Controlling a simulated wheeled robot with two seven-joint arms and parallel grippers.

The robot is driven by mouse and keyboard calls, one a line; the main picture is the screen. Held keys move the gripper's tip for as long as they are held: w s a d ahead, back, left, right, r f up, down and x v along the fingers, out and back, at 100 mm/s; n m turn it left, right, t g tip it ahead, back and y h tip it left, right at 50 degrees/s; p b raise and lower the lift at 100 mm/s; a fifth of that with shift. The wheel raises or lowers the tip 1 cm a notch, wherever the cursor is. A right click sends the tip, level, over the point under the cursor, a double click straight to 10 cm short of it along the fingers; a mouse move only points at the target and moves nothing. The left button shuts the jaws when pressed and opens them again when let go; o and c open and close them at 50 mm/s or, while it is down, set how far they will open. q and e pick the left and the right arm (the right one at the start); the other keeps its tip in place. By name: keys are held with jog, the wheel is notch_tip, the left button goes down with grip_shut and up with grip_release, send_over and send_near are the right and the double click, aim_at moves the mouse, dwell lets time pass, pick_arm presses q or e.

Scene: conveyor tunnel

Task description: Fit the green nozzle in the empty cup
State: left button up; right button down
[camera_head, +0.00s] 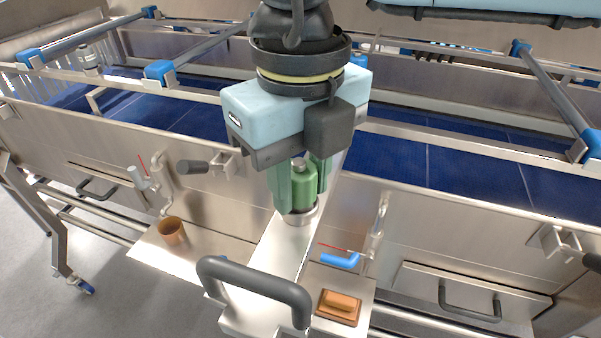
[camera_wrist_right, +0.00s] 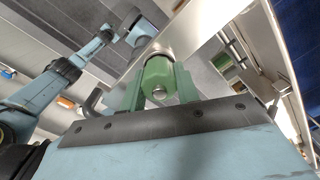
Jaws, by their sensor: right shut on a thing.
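My right gripper (camera_head: 304,188) comes down from the top in the head view, with its two green fingers shut on the green nozzle (camera_head: 303,187). The nozzle is upright, with its small tip on top. Its lower end meets a round metal cup (camera_head: 300,217) on the steel shelf. The fingers hide part of that join, so I cannot tell how deep the nozzle sits. The right wrist view shows the nozzle (camera_wrist_right: 159,80) between both fingers, in line with a round metal rim beyond it.
A dark grey handle (camera_head: 255,285) arches in front of the cup. A brown cup (camera_head: 171,231) stands to the left. An orange block (camera_head: 339,307) and a blue tap handle (camera_head: 340,261) are to the right. The blue conveyor (camera_head: 400,160) runs behind the steel wall.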

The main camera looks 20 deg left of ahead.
aim_at(300, 163)
jog(key=shift+f, duration=0.15)
jog(key=c, duration=0.9)
grip_release()
jog(key=shift+c, duration=0.2)
notch_tip(300, 163, up, 13)
jog(key=b, duration=0.1)
jog(key=shift+r, duration=0.2)
